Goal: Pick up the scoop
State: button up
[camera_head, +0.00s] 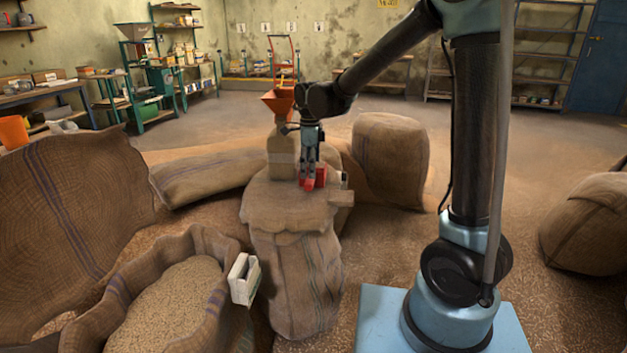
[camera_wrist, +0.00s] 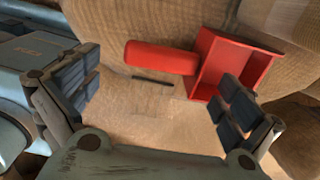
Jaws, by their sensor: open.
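The red scoop (camera_head: 314,180) lies on top of an upright burlap sack (camera_head: 290,212) in the head view. In the wrist view its rounded red handle (camera_wrist: 160,57) points left and its open, box-shaped bowl (camera_wrist: 232,66) is at upper right. My gripper (camera_head: 311,168) points down just over the scoop and hides part of it. In the wrist view the fingers of my gripper (camera_wrist: 157,98) are spread wide with nothing between them. The handle shows above the gap, and the right finger overlaps the bowl's lower edge. I cannot tell the exact height above the scoop.
A tan container (camera_head: 282,150) stands behind the scoop, with an orange funnel (camera_head: 279,101) above it. A small wooden block (camera_head: 341,198) sits at the sack's right edge. An open grain sack (camera_head: 168,306) with a white box (camera_head: 243,278) at its rim is at lower left.

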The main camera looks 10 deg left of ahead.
aim_at(310, 180)
jog(key=shift+w+a+f, duration=0.1)
jog(key=shift+w+f, duration=0.05)
jog(key=shift+f, duration=1.2)
jog(key=shift+w+a+f, duration=0.1)
jog(key=shift+f, duration=1.25)
jog(key=c, duration=1.1)
